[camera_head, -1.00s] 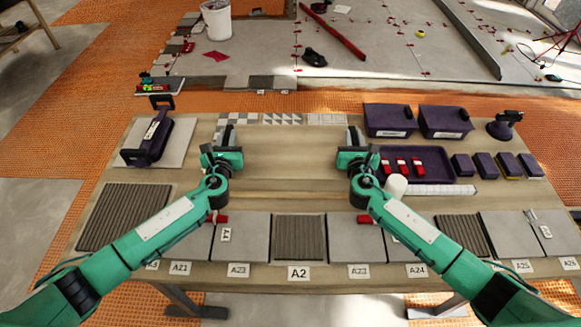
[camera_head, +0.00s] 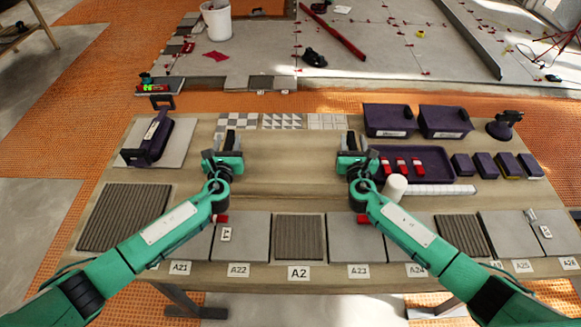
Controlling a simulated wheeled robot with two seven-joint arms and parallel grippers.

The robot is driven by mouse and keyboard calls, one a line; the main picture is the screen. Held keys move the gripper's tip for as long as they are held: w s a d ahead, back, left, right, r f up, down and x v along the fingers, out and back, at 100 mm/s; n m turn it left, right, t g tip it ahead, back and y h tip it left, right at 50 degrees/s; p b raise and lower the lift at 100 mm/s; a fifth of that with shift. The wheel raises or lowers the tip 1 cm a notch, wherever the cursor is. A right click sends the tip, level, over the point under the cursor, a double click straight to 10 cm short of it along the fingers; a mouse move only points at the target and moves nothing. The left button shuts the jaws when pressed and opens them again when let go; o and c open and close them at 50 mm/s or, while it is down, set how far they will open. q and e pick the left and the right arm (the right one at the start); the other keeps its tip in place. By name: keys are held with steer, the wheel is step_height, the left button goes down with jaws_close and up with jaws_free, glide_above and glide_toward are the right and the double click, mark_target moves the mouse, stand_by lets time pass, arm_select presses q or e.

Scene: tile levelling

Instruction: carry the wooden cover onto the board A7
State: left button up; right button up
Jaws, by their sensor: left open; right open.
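The wooden cover seems to be the pale wooden panel (camera_head: 290,158) lying flat mid-table between my grippers. Its edges blend with the wooden table top. My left gripper (camera_head: 229,145) is open at the panel's left side, and my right gripper (camera_head: 351,146) is open at its right side. I cannot tell whether either touches it. No label reading A7 is legible. Ribbed dark boards lie at the far left (camera_head: 123,217), at the middle front by label A2 (camera_head: 299,250), and at the right (camera_head: 461,236). My arms cover parts of the front row and some labels.
Grey tiles (camera_head: 255,238) fill the rest of the front row. Patterned tiles (camera_head: 283,121) lie behind the panel. A purple tray (camera_head: 438,181), bins (camera_head: 388,115) and a white cylinder (camera_head: 396,186) stand at right. A purple handled tool (camera_head: 152,137) sits at back left.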

arm_select(q)
steer(key=s, duration=1.2)
arm_select(e)
steer(key=s, duration=1.2)
steer(key=shift+a, duration=0.15)
arm_select(q)
steer(key=shift+a, duration=0.1)
